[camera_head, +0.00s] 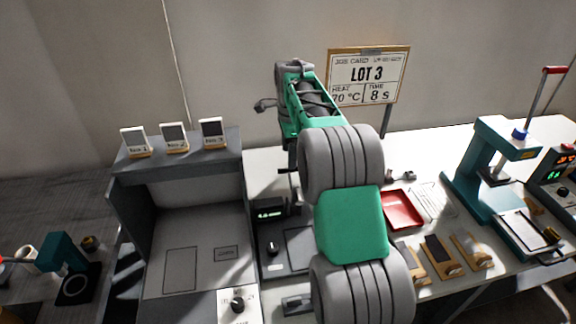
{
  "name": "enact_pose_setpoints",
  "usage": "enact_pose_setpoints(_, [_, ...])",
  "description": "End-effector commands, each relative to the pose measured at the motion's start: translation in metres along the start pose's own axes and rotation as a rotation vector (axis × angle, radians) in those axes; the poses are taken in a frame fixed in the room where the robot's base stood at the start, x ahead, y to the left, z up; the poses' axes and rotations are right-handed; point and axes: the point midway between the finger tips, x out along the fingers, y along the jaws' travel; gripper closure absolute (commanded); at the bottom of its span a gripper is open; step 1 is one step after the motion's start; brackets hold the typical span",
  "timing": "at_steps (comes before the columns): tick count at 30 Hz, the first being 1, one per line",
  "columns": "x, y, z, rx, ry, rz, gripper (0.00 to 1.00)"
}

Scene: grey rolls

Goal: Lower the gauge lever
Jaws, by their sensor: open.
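A small dark device with a lit green display (270,212) stands on the bench just left of my arm and looks like the gauge. A dark upright part and a short bar show above it, partly behind my arm; I cannot tell whether the bar is the gauge lever. My arm reaches over the bench and covers much of this area. My gripper (290,160) shows only in part, beyond the arm above the gauge. It is open, and its fingertips are mostly hidden. I cannot see whether it touches anything.
A grey booth (175,225) with three small cards on top stands to the left. A red tray (402,210) and several wooden-based samples lie right of my arm. A teal press (487,165) with a raised red-handled lever stands at right. A job card stands behind.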

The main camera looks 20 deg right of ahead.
Motion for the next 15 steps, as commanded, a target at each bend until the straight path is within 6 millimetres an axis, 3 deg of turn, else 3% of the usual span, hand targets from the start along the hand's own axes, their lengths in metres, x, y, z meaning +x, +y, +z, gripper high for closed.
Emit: enact_pose_setpoints(15, [0.075, -0.003, 0.002, 0.016, 0.0, 0.0, 0.36])
